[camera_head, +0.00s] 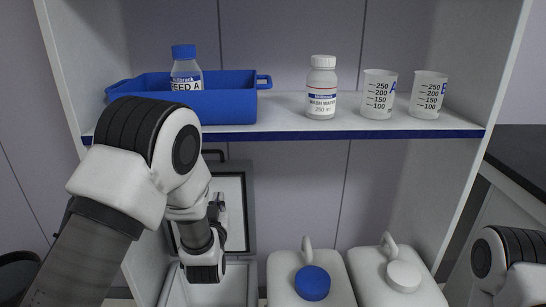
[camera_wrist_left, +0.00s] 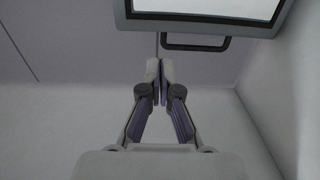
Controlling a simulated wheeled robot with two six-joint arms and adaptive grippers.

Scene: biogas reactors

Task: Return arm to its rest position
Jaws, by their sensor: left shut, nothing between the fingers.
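My left arm (camera_head: 130,180) comes in from the left in the head view, bent over in front of the shelf unit. Its wrist (camera_head: 195,235) is below the shelf board, in front of the open lid of a box; the fingertips are hard to make out there. In the left wrist view my left gripper (camera_wrist_left: 160,68) is shut, its fingertips together with nothing between them. It appears apart from the lid's handle (camera_wrist_left: 195,42). Of my right arm, only a part (camera_head: 510,262) shows at the lower right edge of the head view; its gripper is out of view.
The shelf board (camera_head: 270,133) holds a blue tray (camera_head: 230,106) with a bottle (camera_head: 186,70) in it, a white wash water bottle (camera_head: 322,85), and beakers A (camera_head: 378,95) and B (camera_head: 427,95). Below stand the open box (camera_head: 236,285) and canisters with blue (camera_head: 312,282) and white (camera_head: 403,275) caps.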

